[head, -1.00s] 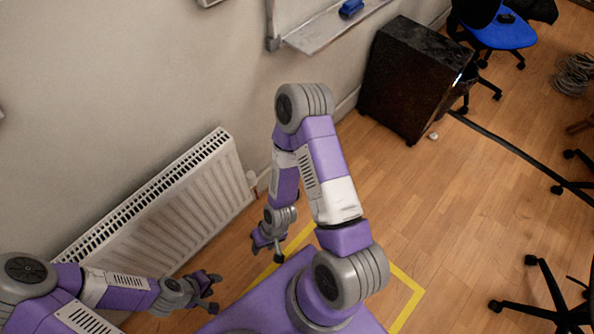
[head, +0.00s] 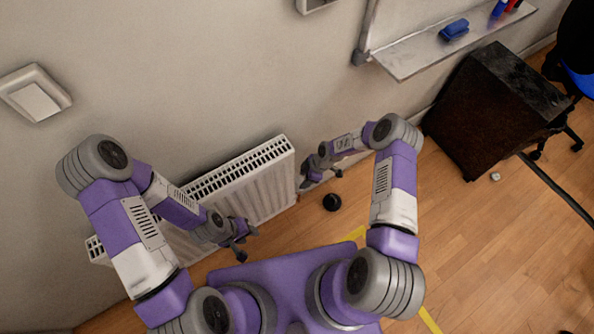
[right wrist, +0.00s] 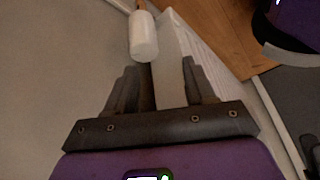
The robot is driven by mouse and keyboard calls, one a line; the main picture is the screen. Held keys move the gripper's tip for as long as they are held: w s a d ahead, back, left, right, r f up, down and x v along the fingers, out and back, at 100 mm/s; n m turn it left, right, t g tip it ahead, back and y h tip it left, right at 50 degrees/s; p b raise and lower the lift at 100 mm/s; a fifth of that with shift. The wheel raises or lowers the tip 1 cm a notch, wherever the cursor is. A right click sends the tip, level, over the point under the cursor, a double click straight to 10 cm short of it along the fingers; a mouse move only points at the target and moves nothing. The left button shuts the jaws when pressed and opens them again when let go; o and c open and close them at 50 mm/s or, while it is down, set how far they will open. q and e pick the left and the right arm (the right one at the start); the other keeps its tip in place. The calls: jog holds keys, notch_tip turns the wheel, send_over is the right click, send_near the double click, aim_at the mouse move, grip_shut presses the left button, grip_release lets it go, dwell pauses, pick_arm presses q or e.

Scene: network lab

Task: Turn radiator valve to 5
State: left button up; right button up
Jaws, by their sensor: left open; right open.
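The white radiator (head: 255,190) stands along the wall in the head view. In the right wrist view, the radiator's end (right wrist: 190,45) runs between and beyond my right fingers. The white cylindrical radiator valve (right wrist: 143,37) is just ahead of my right gripper (right wrist: 165,78), nearer the left finger and apart from both fingertips. My right gripper (head: 322,175) is open at the radiator's right end in the head view, where I cannot make out the valve. No number on the valve is readable. My left gripper (head: 240,240) is open and empty in front of the radiator.
A dark cabinet (head: 490,115) stands on the floor at right, below a shelf (head: 420,55) on the wall. A black round thing (head: 332,202) shows near my right gripper. A wall switch (head: 36,92) is at upper left. The wooden floor at lower right is mostly clear.

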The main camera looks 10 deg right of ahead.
aim_at(300, 181)
jog(key=shift+n, duration=0.6)
jog(key=f+b, duration=0.1)
jog(key=f, duration=0.1)
jog(key=w+a+f+b, duration=0.1)
jog(key=f, duration=0.2)
jog(key=w+f, duration=0.1)
jog(key=f, duration=0.1)
jog(key=shift+w+a+f+b, duration=0.1)
jog(key=shift+a+f+b, duration=0.25)
jog(key=shift+b, duration=0.05)
pick_arm(q)
jog(key=f, duration=0.2)
jog(key=shift+w+f, duration=0.35)
jog(key=shift+w, duration=0.05)
pick_arm(e)
jog(key=c, duration=0.8)
pick_arm(q)
jog(key=shift+r+p, duration=0.3)
jog(key=shift+p, duration=0.05)
pick_arm(e)
jog(key=shift+o, duration=0.2)
jog(key=m+t, duration=0.1)
jog(key=m, duration=0.3)
jog(key=shift+m+t+h, duration=0.3)
jog(key=shift+t+h, duration=0.1)
